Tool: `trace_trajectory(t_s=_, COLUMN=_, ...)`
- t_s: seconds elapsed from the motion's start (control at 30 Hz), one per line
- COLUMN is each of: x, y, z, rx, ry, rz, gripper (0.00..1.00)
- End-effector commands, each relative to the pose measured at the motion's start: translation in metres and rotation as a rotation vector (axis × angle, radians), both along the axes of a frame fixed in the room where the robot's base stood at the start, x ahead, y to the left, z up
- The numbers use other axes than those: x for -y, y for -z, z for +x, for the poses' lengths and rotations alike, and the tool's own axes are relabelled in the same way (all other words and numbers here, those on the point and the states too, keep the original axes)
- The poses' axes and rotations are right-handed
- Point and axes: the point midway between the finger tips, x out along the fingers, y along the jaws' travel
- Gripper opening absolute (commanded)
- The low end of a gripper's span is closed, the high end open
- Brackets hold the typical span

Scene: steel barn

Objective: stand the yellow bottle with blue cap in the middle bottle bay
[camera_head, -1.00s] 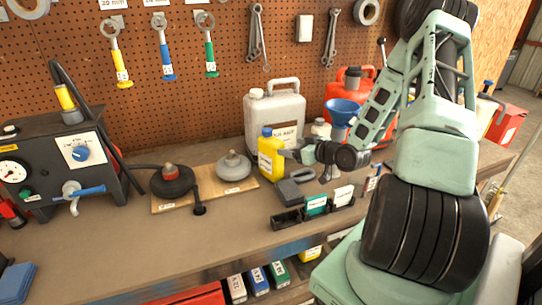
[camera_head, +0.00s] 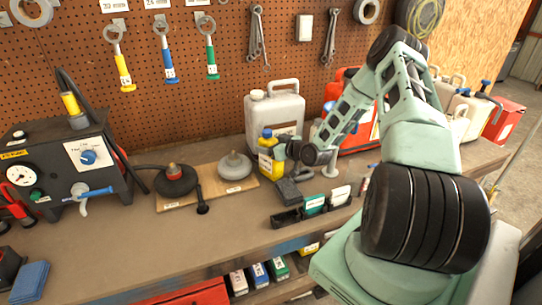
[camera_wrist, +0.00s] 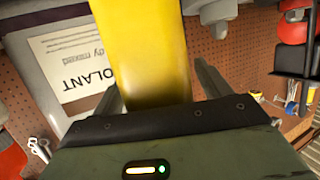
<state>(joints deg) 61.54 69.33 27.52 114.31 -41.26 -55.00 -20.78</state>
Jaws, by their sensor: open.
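The yellow bottle with blue cap (camera_head: 267,163) stands upright on the bench in front of a large grey-white canister. My gripper (camera_head: 283,148) is at its right side, level with its upper part. In the wrist view, the yellow bottle (camera_wrist: 152,45) lies between the two fingers of my open gripper (camera_wrist: 158,88); a gap shows at the right finger. The bottle's base is hidden there. I cannot tell for sure which place is the middle bottle bay; a row of labelled bottles or boxes (camera_head: 259,275) shows under the bench edge.
The grey-white canister (camera_head: 262,115) stands close behind. A dark block (camera_head: 288,191) and a black divided tray (camera_head: 287,219) lie in front. A wooden board (camera_head: 215,192) with two round fittings is to the left.

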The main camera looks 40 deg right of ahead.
Motion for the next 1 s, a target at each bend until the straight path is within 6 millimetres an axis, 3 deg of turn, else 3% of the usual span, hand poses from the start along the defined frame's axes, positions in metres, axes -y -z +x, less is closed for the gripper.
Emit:
trace_trajectory(t_s=0.17, x=0.000, y=0.000, z=0.000, rx=0.000, ry=0.000, rz=0.000, gripper=0.76)
trace_trajectory(t_s=0.43, x=0.000, y=0.000, z=0.000, rx=0.000, ry=0.000, rz=0.000, gripper=0.01)
trace_trajectory(t_s=0.83, x=0.000, y=-0.005, z=0.001, rx=0.006, ry=-0.001, rz=-0.002, gripper=0.00)
trace_trajectory(t_s=1.0, x=0.001, y=-0.021, z=0.001, rx=0.008, ry=0.000, rz=-0.004, gripper=0.00)
